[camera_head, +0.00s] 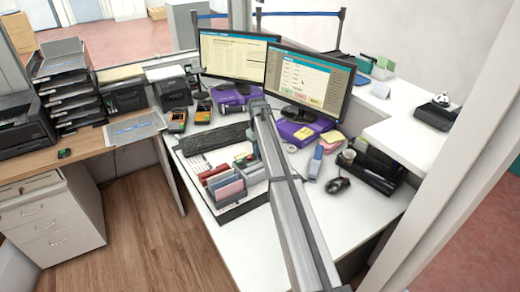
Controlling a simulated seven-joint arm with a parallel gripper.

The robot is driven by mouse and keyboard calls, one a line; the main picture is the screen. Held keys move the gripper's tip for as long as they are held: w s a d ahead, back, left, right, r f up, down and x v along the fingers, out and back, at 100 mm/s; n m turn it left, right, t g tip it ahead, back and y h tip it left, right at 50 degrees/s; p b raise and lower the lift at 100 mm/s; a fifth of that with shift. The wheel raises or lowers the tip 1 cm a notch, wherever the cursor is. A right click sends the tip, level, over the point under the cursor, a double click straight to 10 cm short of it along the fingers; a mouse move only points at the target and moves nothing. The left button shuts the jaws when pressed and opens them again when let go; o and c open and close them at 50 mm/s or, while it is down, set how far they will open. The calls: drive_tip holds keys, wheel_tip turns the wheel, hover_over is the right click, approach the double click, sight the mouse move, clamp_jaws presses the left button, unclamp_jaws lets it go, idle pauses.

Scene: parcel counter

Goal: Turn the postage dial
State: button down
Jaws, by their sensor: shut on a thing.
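My arm reaches up from the bottom of the picture over the white desk (262,250). My gripper (253,154) hangs beneath its far end, small and partly hidden by the arm. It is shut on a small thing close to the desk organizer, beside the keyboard. I cannot make out the fingertips or what is between them. I cannot pick out the postage dial or its markings in this view.
An organizer (226,190) with red and pink items stands left of the arm, with a black keyboard (212,138) behind. Two monitors (310,80) stand at the back. A mouse (337,185) and black tray (372,165) lie right. The front desk is clear.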

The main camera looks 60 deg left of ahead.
drive_tip(key=shift+n, duration=0.6)
drive_tip(key=c, duration=0.8)
unclamp_jaws()
drive_tip(key=shift+r, duration=0.15)
drive_tip(key=r, duration=1.3)
drive_tip(key=shift+s+d+r, duration=0.1)
drive_tip(key=shift+s+r, duration=0.2)
drive_tip(key=shift+s, duration=0.05)
